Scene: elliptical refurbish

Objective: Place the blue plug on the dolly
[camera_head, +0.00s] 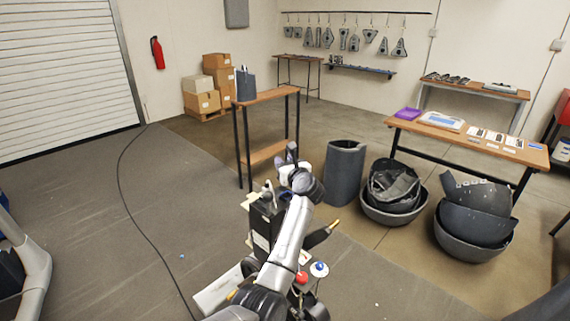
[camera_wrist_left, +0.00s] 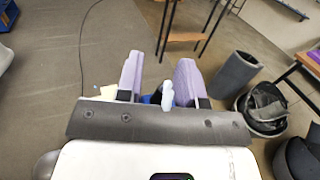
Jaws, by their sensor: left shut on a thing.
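My left gripper (camera_head: 293,155) reaches forward over the floor in the head view, in front of the wooden-topped stand. In the left wrist view its two pale purple fingers (camera_wrist_left: 159,80) stand around a small pale-blue piece, which I take for the blue plug (camera_wrist_left: 168,94). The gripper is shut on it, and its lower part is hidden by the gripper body. A dark upright box-like unit (camera_head: 263,226) with a pale label stands beneath my left arm. I cannot tell whether it belongs to the dolly. My right gripper is in neither view.
A narrow wooden-topped stand (camera_head: 268,96) is ahead. A grey cylinder (camera_head: 344,172) and stacked dark bowls (camera_head: 470,237) stand to the right, before a long table (camera_head: 466,141). A ball-like blue knob (camera_head: 319,268) and a red one (camera_head: 301,277) are below my arm. The left floor is mostly clear.

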